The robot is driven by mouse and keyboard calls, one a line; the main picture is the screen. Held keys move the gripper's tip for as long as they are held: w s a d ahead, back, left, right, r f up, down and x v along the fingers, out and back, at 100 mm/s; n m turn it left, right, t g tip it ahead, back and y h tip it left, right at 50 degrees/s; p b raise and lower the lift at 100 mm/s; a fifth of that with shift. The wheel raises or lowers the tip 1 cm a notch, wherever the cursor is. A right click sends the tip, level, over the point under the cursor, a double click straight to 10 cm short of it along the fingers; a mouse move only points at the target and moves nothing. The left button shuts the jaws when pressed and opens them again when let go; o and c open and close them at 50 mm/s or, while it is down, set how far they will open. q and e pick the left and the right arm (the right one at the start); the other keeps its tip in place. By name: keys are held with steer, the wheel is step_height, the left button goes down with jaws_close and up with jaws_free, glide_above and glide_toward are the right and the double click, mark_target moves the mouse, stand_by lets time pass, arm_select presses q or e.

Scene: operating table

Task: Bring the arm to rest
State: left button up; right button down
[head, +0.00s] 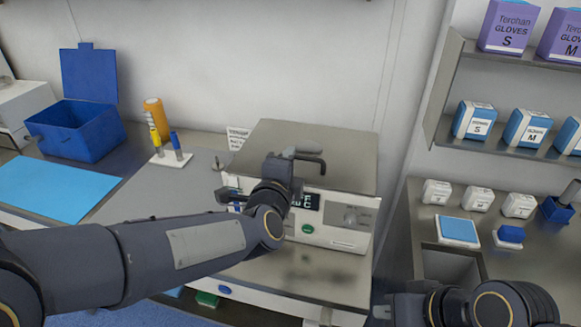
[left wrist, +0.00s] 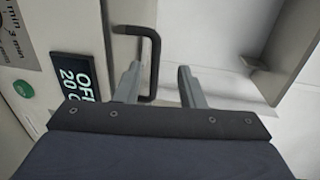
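My left arm comes in from the left in the head view. Its gripper (head: 297,158) is at the front of the white machine with a grey lid (head: 340,140), by the machine's dark handle (head: 312,162). In the left wrist view the two fingers of my left gripper (left wrist: 160,85) stand apart. The black handle (left wrist: 155,50) shows between them in the picture; whether it is touched I cannot tell. Nothing is gripped. My right gripper (head: 384,308) is low at the bottom edge of the head view, its fingers too unclear to read.
A blue open box (head: 75,130), a blue sheet (head: 55,188) and a pen holder (head: 170,158) are on the left counter. Small white boxes (head: 478,200) and a blue-topped box (head: 458,230) are on the right counter. Glove boxes (head: 508,25) fill the shelves above.

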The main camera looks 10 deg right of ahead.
arm_select(q)
steer(key=shift+w, duration=0.1)
steer(key=s+a+f+n+g, duration=0.1)
steer(key=s+a+n+g, duration=0.1)
steer(key=s+a+n, duration=0.3)
steer(key=a+n+g+h, duration=0.1)
steer(key=a+n, duration=0.2)
steer(key=a, duration=0.4)
steer(key=s+a+f+n+g, duration=0.1)
steer(key=s+a+n+g, duration=0.15)
steer(key=a, duration=0.35)
steer(key=s+a+f+n+g+y, duration=0.1)
steer(key=s+a+f+n, duration=0.2)
steer(key=s, duration=0.3)
steer(key=s+a+f+n+g+y, duration=0.1)
steer(key=s+a+f+n, duration=0.2)
steer(key=s+n, duration=0.3)
steer(key=s+a+f+n+g+y, duration=0.1)
steer(key=s+a+n, duration=0.3)
steer(key=s, duration=0.4)
steer(key=shift+a+f+n+g, duration=0.35)
steer(key=shift+f, duration=0.55)
